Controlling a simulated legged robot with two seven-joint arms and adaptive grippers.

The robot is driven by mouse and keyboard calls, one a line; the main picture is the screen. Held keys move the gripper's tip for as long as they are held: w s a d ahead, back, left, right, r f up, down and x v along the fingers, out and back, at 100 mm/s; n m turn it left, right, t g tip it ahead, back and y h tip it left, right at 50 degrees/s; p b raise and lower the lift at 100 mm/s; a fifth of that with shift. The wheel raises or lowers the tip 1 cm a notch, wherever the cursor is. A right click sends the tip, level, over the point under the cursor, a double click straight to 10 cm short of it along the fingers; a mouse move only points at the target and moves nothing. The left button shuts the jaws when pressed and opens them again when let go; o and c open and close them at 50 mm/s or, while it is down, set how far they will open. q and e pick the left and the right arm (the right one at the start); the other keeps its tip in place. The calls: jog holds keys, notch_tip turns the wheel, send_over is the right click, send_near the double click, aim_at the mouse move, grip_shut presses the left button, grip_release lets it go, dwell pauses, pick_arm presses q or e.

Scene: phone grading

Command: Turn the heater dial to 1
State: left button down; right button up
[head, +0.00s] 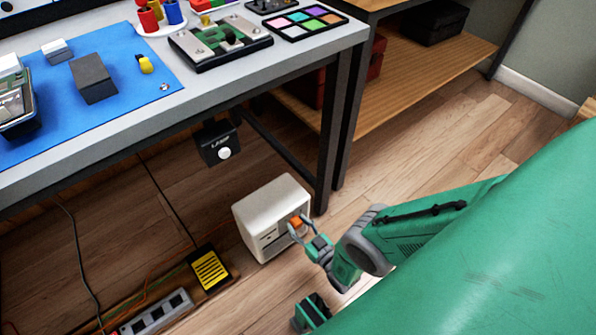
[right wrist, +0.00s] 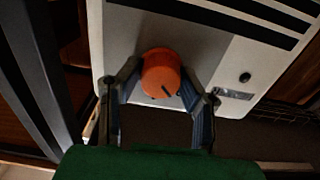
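The heater is a small white box (head: 270,212) on the floor under the bench. Its orange dial (head: 297,222) is on the front. In the right wrist view the dial (right wrist: 161,72) is a round orange knob with a dark pointer mark toward its lower right; no number is readable. My right gripper (head: 302,226) is at the dial. In the right wrist view its two fingers (right wrist: 162,80) flank the knob closely on both sides, with no clear gap. I cannot identify my left gripper in the head view.
A power strip (head: 157,312) and a yellow-and-black labelled box (head: 210,269) lie on the floor left of the heater. A black box with a white knob (head: 219,145) hangs under the bench. Wooden floor to the right is clear.

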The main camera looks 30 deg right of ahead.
jog(key=shift+m, duration=0.4)
jog(key=m, duration=0.3)
jog(key=shift+d+m, duration=0.1)
jog(key=shift+m, duration=0.2)
jog(key=shift+s+d+f+m, duration=0.1)
jog(key=shift+m, duration=2.1)
jog(key=o, duration=1.1)
jog(key=s, duration=1.2)
jog(key=shift+d, duration=0.45)
